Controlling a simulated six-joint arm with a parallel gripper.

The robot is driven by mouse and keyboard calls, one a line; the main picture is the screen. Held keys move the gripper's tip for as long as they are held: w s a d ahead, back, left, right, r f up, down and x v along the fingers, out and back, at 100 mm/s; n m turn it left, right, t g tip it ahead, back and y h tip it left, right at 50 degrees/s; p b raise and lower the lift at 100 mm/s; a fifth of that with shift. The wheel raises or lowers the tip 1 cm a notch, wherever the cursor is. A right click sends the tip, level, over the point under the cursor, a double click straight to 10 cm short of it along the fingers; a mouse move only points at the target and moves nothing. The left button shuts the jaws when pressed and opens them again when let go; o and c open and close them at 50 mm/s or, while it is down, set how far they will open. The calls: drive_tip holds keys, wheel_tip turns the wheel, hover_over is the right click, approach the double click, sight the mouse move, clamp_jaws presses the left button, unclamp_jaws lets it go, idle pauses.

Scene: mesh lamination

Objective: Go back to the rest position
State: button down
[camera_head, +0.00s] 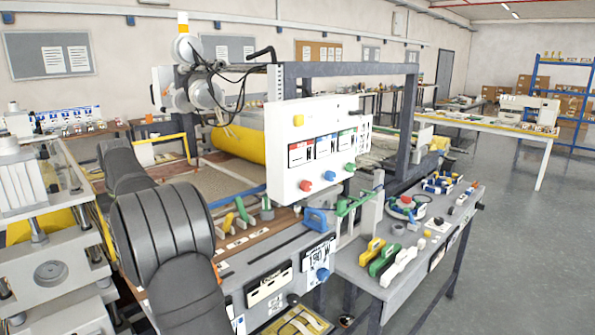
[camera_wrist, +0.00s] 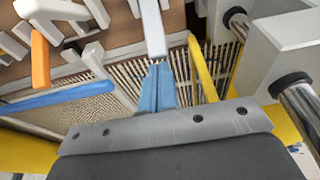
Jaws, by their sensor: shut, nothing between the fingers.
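My gripper (camera_wrist: 157,66) shows in the wrist view as two blue fingers pressed together, with nothing between them. The fingers point over the ribbed mesh bed (camera_wrist: 112,90) of the machine. A white bar (camera_wrist: 152,25) lies just beyond the fingertips in the picture; I cannot tell whether they touch. In the head view my dark arm fills the lower left, and my gripper is out of sight there. The lamination machine (camera_head: 350,70) stands in the middle of the head view, with a white control panel (camera_head: 308,125) on its front.
In the wrist view, a blue bar (camera_wrist: 62,95) and an orange bar (camera_wrist: 40,60) lie left of the fingers. A yellow bar (camera_wrist: 202,70) and a metal rod (camera_wrist: 300,107) are to the right. A grey side table (camera_head: 345,262) holds several coloured tools. Floor is clear at right.

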drive_tip(key=shift+w+a+f+g+h, duration=0.1)
drive_tip(key=shift+w+f+g+h, duration=0.1)
drive_tip(key=shift+f, duration=0.35)
drive_tip(key=shift+w+a+f+g+h, duration=0.1)
drive_tip(key=shift+f+g+h, duration=0.1)
drive_tip(key=shift+f, duration=0.35)
drive_tip(key=r, duration=0.6)
drive_tip(key=shift+s+d+r, duration=0.2)
drive_tip(key=shift+s+d, duration=0.05)
drive_tip(key=shift+s, duration=0.05)
drive_tip(key=c, duration=1.3)
unclamp_jaws()
drive_tip(key=s+d+r+t+y, duration=0.2)
drive_tip(key=s+d+r, duration=0.3)
drive_tip(key=s+r, duration=0.1)
drive_tip(key=x, duration=1.8)
drive_tip(key=shift+w+d, duration=0.1)
drive_tip(key=shift+d, duration=0.05)
drive_tip(key=shift+r, duration=0.1)
clamp_jaws()
